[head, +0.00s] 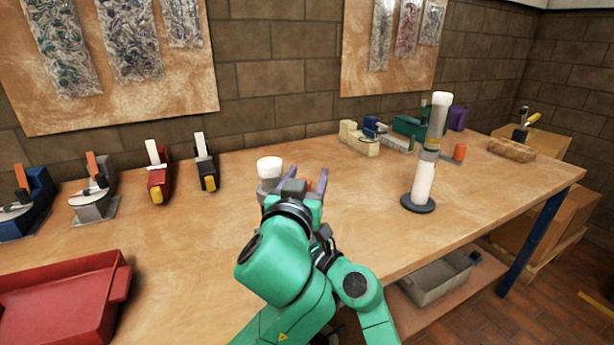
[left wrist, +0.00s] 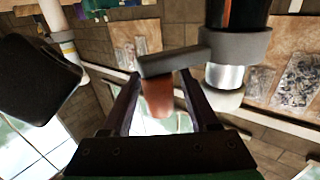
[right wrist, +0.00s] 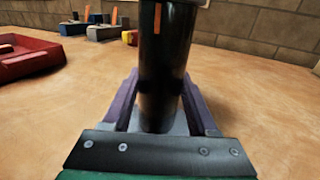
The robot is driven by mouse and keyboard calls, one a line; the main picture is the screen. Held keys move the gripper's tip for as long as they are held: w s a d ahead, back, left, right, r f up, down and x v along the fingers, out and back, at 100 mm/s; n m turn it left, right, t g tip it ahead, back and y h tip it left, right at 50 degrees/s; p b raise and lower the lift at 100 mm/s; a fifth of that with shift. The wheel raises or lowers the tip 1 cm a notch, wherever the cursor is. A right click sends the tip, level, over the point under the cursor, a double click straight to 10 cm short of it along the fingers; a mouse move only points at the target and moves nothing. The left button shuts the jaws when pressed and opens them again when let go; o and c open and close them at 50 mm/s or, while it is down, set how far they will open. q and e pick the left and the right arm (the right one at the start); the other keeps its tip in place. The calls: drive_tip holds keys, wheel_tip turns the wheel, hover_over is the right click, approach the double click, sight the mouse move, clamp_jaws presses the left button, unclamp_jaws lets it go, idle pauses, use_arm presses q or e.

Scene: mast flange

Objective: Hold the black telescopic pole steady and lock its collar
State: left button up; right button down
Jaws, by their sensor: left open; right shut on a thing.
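The black telescopic pole (right wrist: 163,60) stands upright between the fingers of my right gripper (right wrist: 160,98), which is shut on it. In the head view only the pole's white cap (head: 269,165) and upper part show; my left arm hides the rest and my right gripper. The grey collar (left wrist: 237,47) sits where the black tube meets a silver tube. A grey arm with an orange lever (left wrist: 157,97) sticks out from it. My left gripper (head: 303,183) is open, its purple fingers on either side of the lever. I cannot tell whether they touch it.
A white pole (head: 423,183) on a dark round base stands to the right. Several clamp-like tools (head: 158,172) line the back left. A red tray (head: 60,300) lies at the front left. The tabletop between the white pole and my left gripper is clear.

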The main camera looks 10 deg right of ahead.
use_arm(q)
clamp_jaws()
idle(1.4)
